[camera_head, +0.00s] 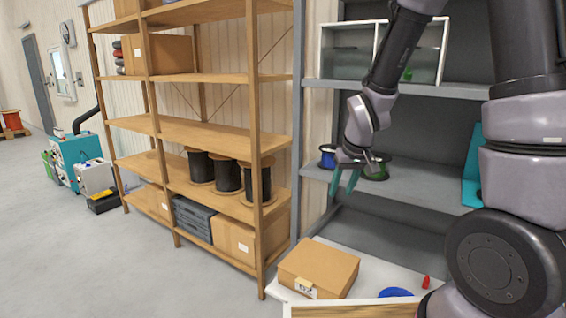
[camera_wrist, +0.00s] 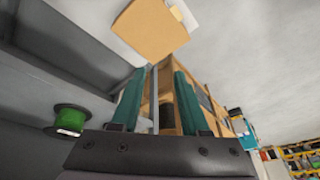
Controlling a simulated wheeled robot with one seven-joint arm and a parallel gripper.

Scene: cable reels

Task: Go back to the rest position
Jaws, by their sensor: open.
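My gripper (camera_head: 345,180) has teal fingers and hangs in front of the grey shelf unit, with its fingers pointing down. It is open, and nothing shows between the fingers. In the wrist view my gripper (camera_wrist: 160,98) also shows its two fingers apart and empty. The green reel also shows at the left of the wrist view (camera_wrist: 70,121). A blue reel (camera_head: 327,156) stands left of my gripper on the same shelf.
A cardboard box (camera_head: 318,268), a blue disc (camera_head: 396,293) and a small red item (camera_head: 426,282) lie on the white surface below. A wooden rack (camera_head: 200,130) with several black reels stands to the left. Open floor (camera_head: 70,260) lies at far left.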

